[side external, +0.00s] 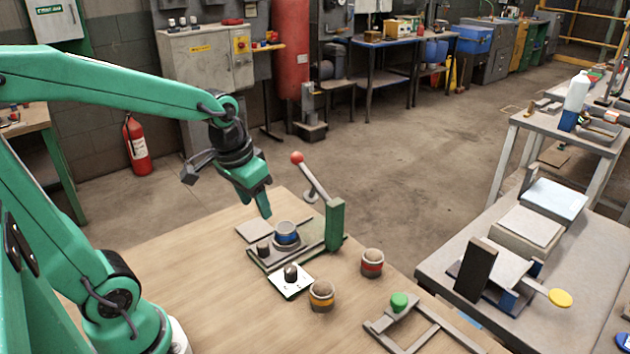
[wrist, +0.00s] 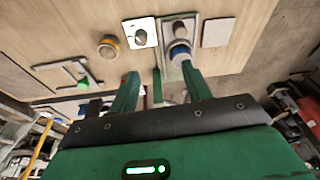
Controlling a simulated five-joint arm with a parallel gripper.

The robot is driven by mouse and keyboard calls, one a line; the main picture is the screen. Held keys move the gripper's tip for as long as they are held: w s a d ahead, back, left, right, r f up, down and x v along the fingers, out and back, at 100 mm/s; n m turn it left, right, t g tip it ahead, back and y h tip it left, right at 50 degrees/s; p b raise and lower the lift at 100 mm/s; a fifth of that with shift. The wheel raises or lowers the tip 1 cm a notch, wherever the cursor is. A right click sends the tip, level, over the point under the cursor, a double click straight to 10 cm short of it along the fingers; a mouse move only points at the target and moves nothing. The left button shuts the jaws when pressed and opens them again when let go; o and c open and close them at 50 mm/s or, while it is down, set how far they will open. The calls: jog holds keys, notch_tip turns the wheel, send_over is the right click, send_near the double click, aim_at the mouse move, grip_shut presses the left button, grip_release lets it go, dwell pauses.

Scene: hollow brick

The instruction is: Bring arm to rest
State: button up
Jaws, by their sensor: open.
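My gripper (side external: 264,205) hangs above the far edge of the wooden table, over and behind the lever fixture, with its fingers pointing down. In the wrist view my gripper (wrist: 163,88) has its two green fingers spread, with nothing held between them. The lever fixture (side external: 335,226) has a green post and a tilted lever with a red ball. A blue-banded hollow cup (side external: 286,235) stands upright on the fixture's base beside a small dark knob; it also shows in the wrist view (wrist: 180,53). The fingers appear clear of the cup.
A yellow-banded cup (side external: 321,296) and a red-banded cup (side external: 372,263) stand on the table. A white plate with a black knob (side external: 290,280), a grey plate (side external: 258,230) and a frame with a green button (side external: 399,302) lie nearby. The table's left part is clear.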

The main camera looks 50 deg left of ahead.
jog(key=s+d+r+m+t, duration=0.1)
jog(key=s+d+r+t, duration=0.1)
jog(key=s+d+r, duration=0.2)
jog(key=shift+s+r+t, duration=0.4)
jog(key=shift+s, duration=0.7)
